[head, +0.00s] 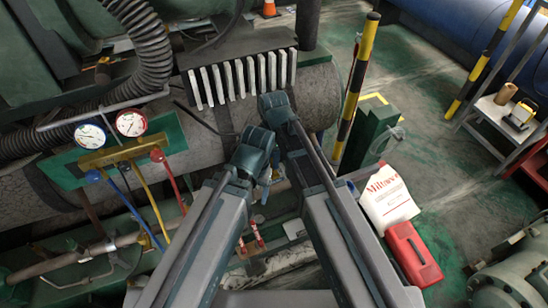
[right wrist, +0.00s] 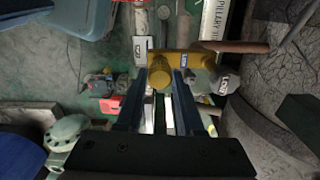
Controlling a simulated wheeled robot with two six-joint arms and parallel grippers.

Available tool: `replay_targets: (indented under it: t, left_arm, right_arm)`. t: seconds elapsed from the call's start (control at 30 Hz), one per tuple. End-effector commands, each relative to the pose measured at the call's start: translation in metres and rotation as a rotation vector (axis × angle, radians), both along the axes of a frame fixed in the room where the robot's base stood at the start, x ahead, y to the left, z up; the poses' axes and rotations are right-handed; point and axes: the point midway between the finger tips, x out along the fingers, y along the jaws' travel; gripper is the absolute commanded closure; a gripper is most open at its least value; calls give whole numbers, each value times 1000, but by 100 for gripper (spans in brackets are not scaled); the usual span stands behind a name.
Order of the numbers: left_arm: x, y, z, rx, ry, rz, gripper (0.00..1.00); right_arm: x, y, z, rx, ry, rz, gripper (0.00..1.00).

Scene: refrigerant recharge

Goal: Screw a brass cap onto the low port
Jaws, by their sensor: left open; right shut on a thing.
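In the right wrist view my right gripper (right wrist: 160,76) is shut on a round brass cap (right wrist: 159,80), held between its fingertips. The cap is right in front of a brass valve body (right wrist: 187,61), overlapping it in the picture; I cannot tell whether it is threaded on. A small white label (right wrist: 228,84), seemingly reading LOW, is to the right of the body. Another label (right wrist: 140,52) is to its left. In the head view my left gripper (head: 262,193) is open, low between the forearms, partly hidden. The arms hide the valve there.
A gauge manifold (head: 120,152) with two dials and coloured hoses is at the left. A white bag (head: 387,198) and a red box (head: 412,253) stand on the floor at the right. A striped post (head: 355,90) rises behind. Pipes run below the arms.

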Motion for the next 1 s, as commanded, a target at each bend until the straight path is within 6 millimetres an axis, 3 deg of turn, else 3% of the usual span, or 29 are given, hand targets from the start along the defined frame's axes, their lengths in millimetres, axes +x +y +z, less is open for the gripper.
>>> replay_targets:
  t: [1.0]
  left_arm:
    - [0, 0, -15, 0, 0, 0, 28]
  right_arm:
    - [0, 0, -15, 0, 0, 0, 100]
